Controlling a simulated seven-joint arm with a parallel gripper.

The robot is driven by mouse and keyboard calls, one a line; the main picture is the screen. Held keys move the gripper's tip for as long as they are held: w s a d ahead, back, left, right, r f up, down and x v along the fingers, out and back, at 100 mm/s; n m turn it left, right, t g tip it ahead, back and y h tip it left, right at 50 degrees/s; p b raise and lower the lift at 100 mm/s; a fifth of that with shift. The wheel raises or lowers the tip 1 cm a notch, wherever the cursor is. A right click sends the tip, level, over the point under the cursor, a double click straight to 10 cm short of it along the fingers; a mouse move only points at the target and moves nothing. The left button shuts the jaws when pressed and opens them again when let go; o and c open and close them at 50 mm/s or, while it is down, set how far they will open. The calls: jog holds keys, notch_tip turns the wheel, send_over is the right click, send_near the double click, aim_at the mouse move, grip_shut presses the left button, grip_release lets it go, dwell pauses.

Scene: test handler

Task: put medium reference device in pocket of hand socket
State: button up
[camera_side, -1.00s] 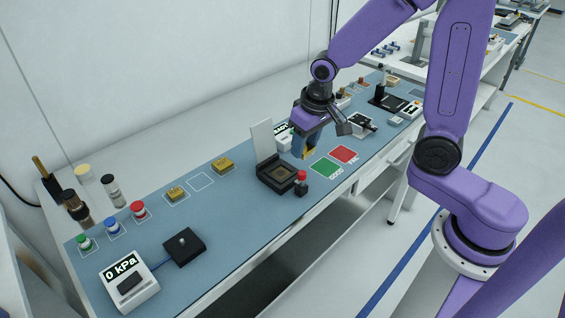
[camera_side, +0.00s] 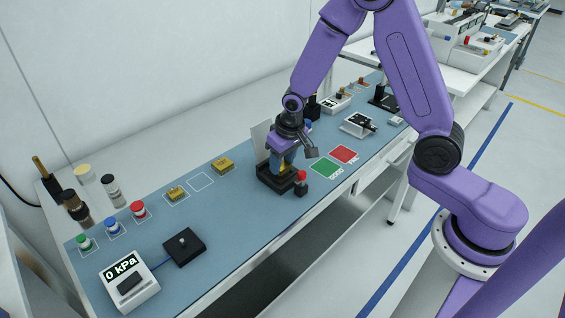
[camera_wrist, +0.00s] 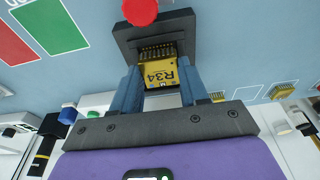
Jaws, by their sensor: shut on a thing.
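My gripper (camera_side: 283,165) is shut on the yellow medium reference device (camera_wrist: 160,74), which carries the marking "R34" and a row of pins or contacts. It is held directly over the black hand socket (camera_side: 264,181), whose lid (camera_side: 260,134) stands open behind. In the wrist view my gripper's blue fingers (camera_wrist: 160,92) flank the device, and the dark socket frame (camera_wrist: 128,36) surrounds its far end. I cannot tell whether the device touches the pocket floor; the gripper hides most of the pocket in the side view.
A red-knobbed post (camera_side: 301,177) stands close at the socket's front right. Green (camera_side: 324,168) and red (camera_side: 343,154) pads lie to the right. Two gold devices (camera_side: 222,164) sit on outlined spots to the left, with an empty outline (camera_side: 201,182) between them.

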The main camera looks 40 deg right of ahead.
aim_at(289, 177)
jog(key=shift+f, duration=0.45)
jog(key=shift+s+f, duration=0.1)
jog(key=shift+f, duration=0.2)
jog(key=shift+f, duration=0.15)
jog(key=o, duration=1)
jog(key=shift+c, duration=0.2)
jog(key=shift+r, duration=0.2)
notch_tip(289, 177, up, 12)
jog(key=s, duration=0.2)
jog(key=s+r+n, duration=0.1)
jog(key=s+n, duration=0.3)
jog(key=s, duration=0.5)
jog(key=s+r+n+g, duration=0.1)
jog(key=s+n, duration=0.3)
jog(key=s, duration=0.5)
jog(key=s+r+n+g, duration=0.1)
jog(key=s+n, duration=0.3)
jog(key=s, duration=0.5)
jog(key=shift+s+d+n, duration=0.25)
jog(key=shift+d+n, duration=0.05)
jog(key=shift+d, duration=0.05)
